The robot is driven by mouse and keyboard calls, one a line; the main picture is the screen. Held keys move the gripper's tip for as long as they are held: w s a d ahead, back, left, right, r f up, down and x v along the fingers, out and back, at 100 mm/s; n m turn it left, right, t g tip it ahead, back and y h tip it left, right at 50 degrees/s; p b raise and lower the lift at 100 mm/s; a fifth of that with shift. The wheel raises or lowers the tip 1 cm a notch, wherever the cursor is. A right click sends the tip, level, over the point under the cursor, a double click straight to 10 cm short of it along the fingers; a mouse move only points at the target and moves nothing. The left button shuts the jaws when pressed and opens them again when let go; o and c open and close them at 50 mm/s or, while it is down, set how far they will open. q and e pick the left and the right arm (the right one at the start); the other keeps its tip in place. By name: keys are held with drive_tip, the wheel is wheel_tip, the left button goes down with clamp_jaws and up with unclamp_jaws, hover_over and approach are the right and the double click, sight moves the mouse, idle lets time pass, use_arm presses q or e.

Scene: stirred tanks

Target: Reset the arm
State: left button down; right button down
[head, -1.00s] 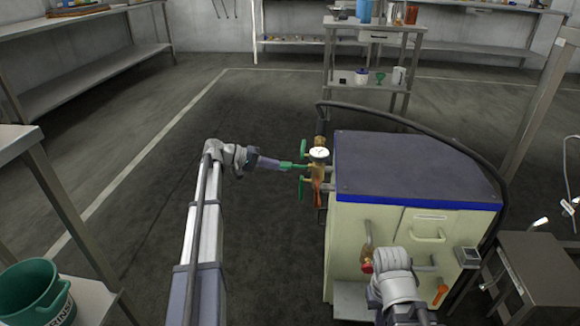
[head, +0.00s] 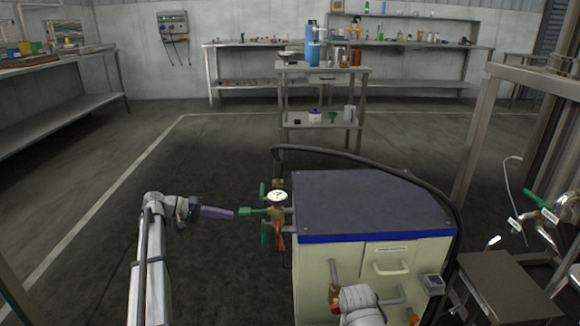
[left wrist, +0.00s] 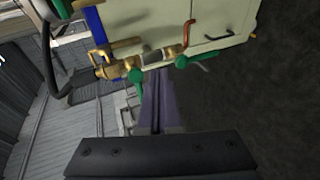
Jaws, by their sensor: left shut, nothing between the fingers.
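My left gripper (head: 233,212) has slim purple fingers that are shut and empty. It points at the brass valve assembly (head: 277,214) on the left side of the cream cabinet (head: 312,265). A small gap shows between its tips and the near green handle (head: 248,211). In the left wrist view the shut purple fingers (left wrist: 158,82) lie near two green handles, one of them on the left (left wrist: 135,76). My right arm's grey link shows at the bottom in front of the cabinet; its gripper does not show.
A dark hose (head: 375,163) arches over the cabinet's dark top. A metal stool (head: 510,285) and pipes with a green handle (head: 541,199) stand at the right. A shelf cart (head: 322,69) stands behind. The floor left of the cabinet is clear.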

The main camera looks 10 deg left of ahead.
use_arm(q)
drive_tip(key=s+d+f+m+g+y, duration=0.1)
drive_tip(key=s+d+f+g+y, duration=0.1)
drive_tip(key=s+d+f, duration=0.3)
drive_tip(key=s+d+f+g+y, duration=0.1)
drive_tip(key=s+d+f+y, duration=0.15)
drive_tip(key=d, duration=0.45)
drive_tip(key=s+d+f+m+g+y, duration=0.1)
drive_tip(key=s+d+f+g, duration=0.15)
drive_tip(key=s+d, duration=0.3)
drive_tip(key=s+d+f+m+y, duration=0.1)
drive_tip(key=s+d+f+y, duration=0.15)
drive_tip(key=s, duration=0.45)
drive_tip(key=s+d+f+m+y, duration=0.1)
drive_tip(key=s+d+f+y, duration=0.1)
drive_tip(key=s+y, duration=0.3)
drive_tip(key=s+d+r+m+g+p, duration=0.1)
drive_tip(key=s+d+r+m+p, duration=0.4)
drive_tip(key=d+r+p, duration=0.6)
wheel_tip(320, 180, up, 39)
drive_tip(key=s+p, duration=0.1)
drive_tip(key=p, duration=3.7)
drive_tip(key=shift+s+a+f+n+y, duration=0.2)
drive_tip(key=shift+a+n+y, duration=0.1)
drive_tip(key=shift+n, duration=0.1)
drive_tip(key=shift+d, duration=0.15)
